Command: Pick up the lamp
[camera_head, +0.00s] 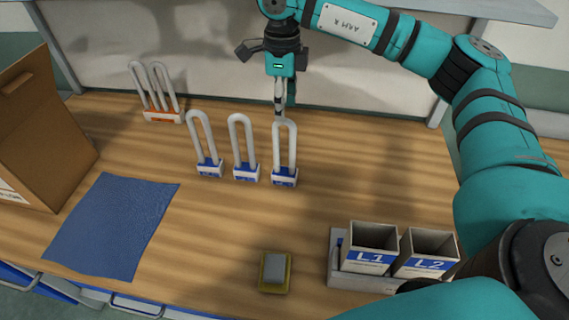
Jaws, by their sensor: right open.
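Three U-shaped white tube lamps with blue-labelled bases stand upright in a row mid-table: a left one (204,145), a middle one (243,149) and a right one (284,155). A further lamp with an orange base (163,116) and more than one tube stands behind them to the left. My right gripper (282,98) points down above the top of the right blue-based lamp. It is open, and its fingertips are close to the tube's bend; contact cannot be told. My left gripper is not in view.
Two grey bins, L1 (369,260) and L2 (427,264), stand at the front right. A yellow-edged grey sponge-like block (275,270) lies at the front. A blue cloth (112,225) and a cardboard box (40,130) are at the left. The wooden table (210,225) is clear between.

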